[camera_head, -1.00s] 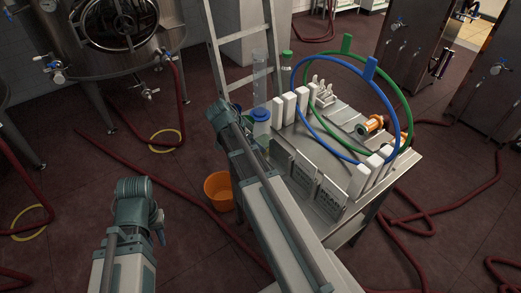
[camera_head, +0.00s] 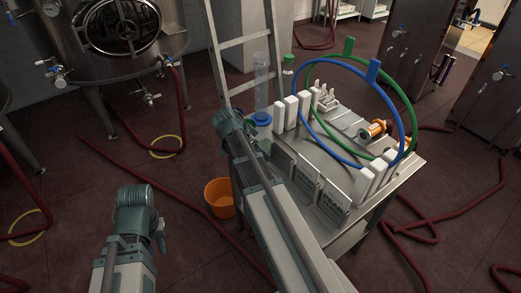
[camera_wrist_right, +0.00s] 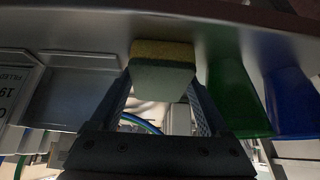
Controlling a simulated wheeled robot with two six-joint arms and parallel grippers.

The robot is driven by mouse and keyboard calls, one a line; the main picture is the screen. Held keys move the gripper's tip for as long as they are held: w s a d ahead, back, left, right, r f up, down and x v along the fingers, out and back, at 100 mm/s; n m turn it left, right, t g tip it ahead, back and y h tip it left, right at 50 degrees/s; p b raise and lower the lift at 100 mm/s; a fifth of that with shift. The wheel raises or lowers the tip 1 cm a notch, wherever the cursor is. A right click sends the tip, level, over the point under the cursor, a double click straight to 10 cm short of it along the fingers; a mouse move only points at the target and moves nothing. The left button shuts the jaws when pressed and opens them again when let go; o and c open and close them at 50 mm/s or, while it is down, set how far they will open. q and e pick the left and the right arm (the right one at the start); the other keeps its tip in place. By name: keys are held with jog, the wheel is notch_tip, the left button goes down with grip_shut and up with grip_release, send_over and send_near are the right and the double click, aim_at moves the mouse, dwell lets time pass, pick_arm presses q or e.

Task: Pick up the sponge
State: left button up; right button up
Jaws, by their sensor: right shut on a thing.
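The sponge (camera_wrist_right: 162,67) shows in the right wrist view as a block with a yellow layer and a pale green layer. My right gripper (camera_wrist_right: 160,88) has one finger on each side of it and is shut on it. In the head view my right arm reaches over the bench's left side, and its own links hide the sponge and fingers. My left gripper (camera_head: 160,241) is low at the left, apart from the bench. It is small and mostly hidden behind its wrist, so its opening does not show.
The metal bench (camera_head: 395,180) carries white blocks, a blue hoop (camera_head: 313,128), a green hoop (camera_head: 414,118) and an orange spool (camera_head: 373,130). A ladder (camera_head: 216,60) stands behind. An orange bucket (camera_head: 219,198) and red hoses (camera_head: 180,225) are on the floor.

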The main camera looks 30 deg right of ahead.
aim_at(265, 145)
jog(key=shift+r, duration=0.15)
jog(key=shift+r+p, duration=0.55)
jog(key=shift+p, duration=0.15)
notch_tip(265, 145, up, 3)
jog(key=p, duration=0.3)
jog(key=shift+s+a+f+b, duration=0.2)
jog(key=shift+s+a, duration=0.1)
jog(key=shift+a, duration=0.2)
jog(key=shift+s+a+f+b, duration=0.15)
jog(key=shift+s+a, duration=0.1)
jog(key=shift+a, duration=0.2)
jog(key=s+a, duration=0.2)
jog(key=a, duration=0.4)
jog(key=s+a+r+p, duration=0.1)
jog(key=s+a, duration=0.2)
jog(key=a, duration=0.3)
jog(key=shift+s+a+r, duration=0.15)
jog(key=shift+s+a, duration=0.1)
jog(key=shift+a, duration=0.1)
